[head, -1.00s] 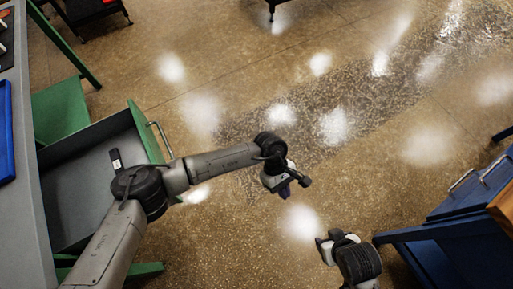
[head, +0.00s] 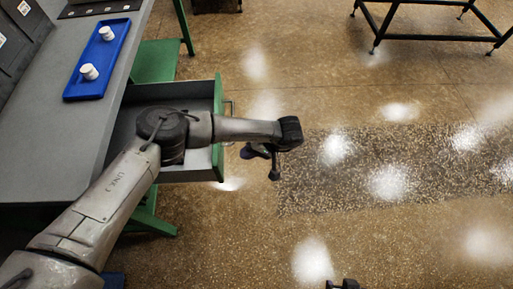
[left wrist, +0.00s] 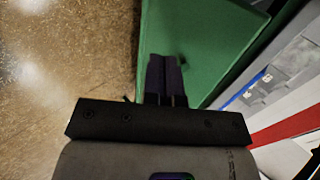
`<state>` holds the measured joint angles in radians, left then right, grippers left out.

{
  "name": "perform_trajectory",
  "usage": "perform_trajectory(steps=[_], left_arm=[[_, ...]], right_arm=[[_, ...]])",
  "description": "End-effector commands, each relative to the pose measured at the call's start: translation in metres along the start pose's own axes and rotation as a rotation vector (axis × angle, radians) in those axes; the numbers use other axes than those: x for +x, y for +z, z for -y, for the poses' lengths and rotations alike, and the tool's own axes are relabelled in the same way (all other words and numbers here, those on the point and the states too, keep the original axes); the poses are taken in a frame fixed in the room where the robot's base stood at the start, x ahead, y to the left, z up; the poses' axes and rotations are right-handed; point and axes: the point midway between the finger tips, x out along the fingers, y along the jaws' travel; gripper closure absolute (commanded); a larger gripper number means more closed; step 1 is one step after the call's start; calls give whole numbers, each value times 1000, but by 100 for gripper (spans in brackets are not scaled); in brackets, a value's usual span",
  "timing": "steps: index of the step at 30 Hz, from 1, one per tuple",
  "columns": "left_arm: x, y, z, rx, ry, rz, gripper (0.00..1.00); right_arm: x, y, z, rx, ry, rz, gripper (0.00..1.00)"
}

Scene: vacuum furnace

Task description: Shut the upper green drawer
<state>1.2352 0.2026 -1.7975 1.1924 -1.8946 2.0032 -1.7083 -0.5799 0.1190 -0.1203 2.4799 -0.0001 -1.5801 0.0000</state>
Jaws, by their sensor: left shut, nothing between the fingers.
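The upper green drawer (head: 217,115) of the grey-topped bench is pulled out, its green front facing right and its grey inside open. A metal handle (head: 231,107) is on its front. My left arm reaches over the drawer. In the left wrist view the shut fingers (left wrist: 166,70) point toward a green surface (left wrist: 205,40), apparently the drawer front. I cannot tell whether they touch it.
A blue tray (head: 98,70) with two white cylinders (head: 89,71) lies on the bench top (head: 70,130). Green legs and a lower green panel (head: 155,62) stand beside the drawer. A black-framed stand (head: 435,38) is at the back right. The floor right of the drawer is open.

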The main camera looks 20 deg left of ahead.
Motion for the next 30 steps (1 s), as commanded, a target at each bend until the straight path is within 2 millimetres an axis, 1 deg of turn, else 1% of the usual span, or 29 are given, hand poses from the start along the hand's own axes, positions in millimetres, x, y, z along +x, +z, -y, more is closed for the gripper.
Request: perform_trajectory(steps=[1, 5, 7, 12, 18, 30], left_arm=[[12, 0, -1, 0, 0, 3, 100], [33, 0, -1, 0, 0, 3, 100], [39, 0, 8, -1, 1, 1, 100], [51, 0, 19, 0, 2, 1, 100], [57, 0, 26, -1, 3, 1, 100], [58, 0, 27, -1, 2, 1, 100]], right_arm=[[4, 1, 1, 1, -1, 0, 41], [8, 2, 1, 3, -3, -1, 41], [7, 2, 2, 4, -3, -1, 41], [8, 2, 1, 4, -3, -1, 41], [9, 3, 1, 3, -2, -1, 41], [9, 3, -2, -7, 6, 1, 41]])
